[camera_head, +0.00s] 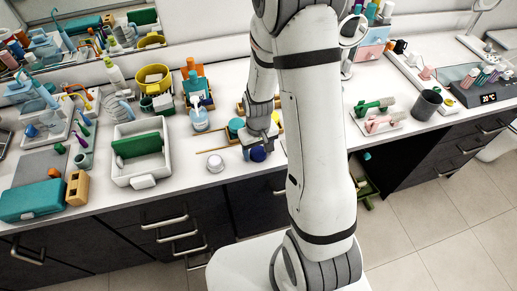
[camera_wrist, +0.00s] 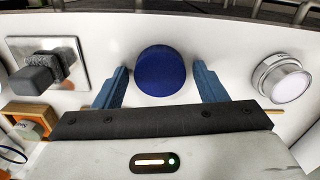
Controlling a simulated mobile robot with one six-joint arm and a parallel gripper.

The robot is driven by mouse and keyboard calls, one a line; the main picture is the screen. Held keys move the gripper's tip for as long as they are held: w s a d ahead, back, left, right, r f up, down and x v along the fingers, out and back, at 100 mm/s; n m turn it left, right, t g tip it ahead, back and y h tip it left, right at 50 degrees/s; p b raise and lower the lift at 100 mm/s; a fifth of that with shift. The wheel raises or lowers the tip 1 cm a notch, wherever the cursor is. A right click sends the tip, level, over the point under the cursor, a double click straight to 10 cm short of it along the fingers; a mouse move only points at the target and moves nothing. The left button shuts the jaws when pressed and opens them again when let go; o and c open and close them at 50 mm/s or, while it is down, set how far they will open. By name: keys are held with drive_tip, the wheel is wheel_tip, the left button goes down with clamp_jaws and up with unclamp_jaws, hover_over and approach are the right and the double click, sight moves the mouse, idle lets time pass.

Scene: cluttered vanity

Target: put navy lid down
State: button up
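The navy lid (camera_wrist: 160,72) is a round dark blue disc seen from above in the wrist view. It lies between the two blue fingers of my gripper (camera_wrist: 161,80), with white counter showing on both sides of it. My gripper is open and neither finger touches the lid. In the head view the lid (camera_head: 258,154) shows near the front edge of the counter, just below my gripper (camera_head: 260,140). It appears to rest on the counter.
A round white jar (camera_head: 216,163) stands left of the lid; the wrist view shows it at right (camera_wrist: 283,79). A grey plate with a dark block (camera_wrist: 44,72) is on the lid's other side. A white bin (camera_head: 140,152) stands farther left. Bare counter surrounds the lid.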

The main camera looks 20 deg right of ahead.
sight(258, 152)
drive_tip(key=shift+o, duration=0.2)
wheel_tip(258, 152, up, 12)
drive_tip(key=s+r+m+t, duration=0.1)
drive_tip(key=s+r+t, duration=0.2)
drive_tip(key=s+r, duration=1.1)
drive_tip(key=shift+s+r+m+b, duration=0.2)
drive_tip(key=shift+s+m+b, duration=0.1)
drive_tip(key=shift+s, duration=0.05)
drive_tip(key=shift+d, duration=0.2)
